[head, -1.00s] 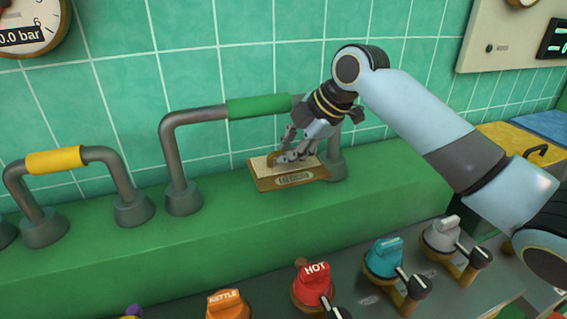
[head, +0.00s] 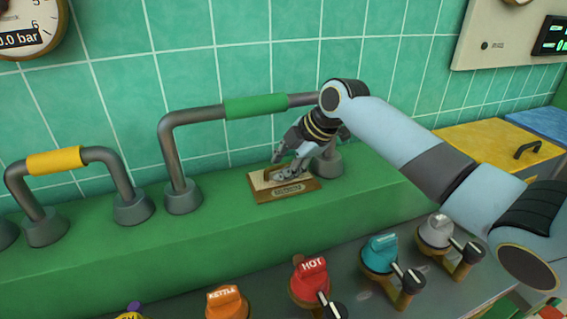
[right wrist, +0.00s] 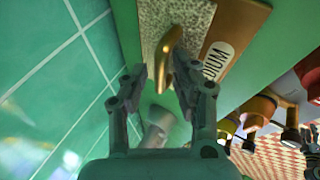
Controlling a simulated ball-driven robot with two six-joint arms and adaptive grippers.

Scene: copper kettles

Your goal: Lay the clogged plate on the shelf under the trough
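The plate (head: 263,196) is a small brown-framed slab with a pale speckled face, an oval label and a brass hooked handle. It lies face up on the green ledge (head: 150,245), between the feet of the green-gripped rail. My right gripper (head: 281,163) is just above it. In the right wrist view, the gripper (right wrist: 159,70) is open, its fingers apart on either side of the lower end of the brass handle (right wrist: 169,62). The plate's speckled face (right wrist: 155,22) shows beyond it. No trough can be made out.
The green-gripped rail (head: 256,105) arches over the ledge near my right arm. A yellow-gripped rail (head: 54,161) stands to the left. Several valve knobs, including a red HOT one (head: 309,277), line the front.

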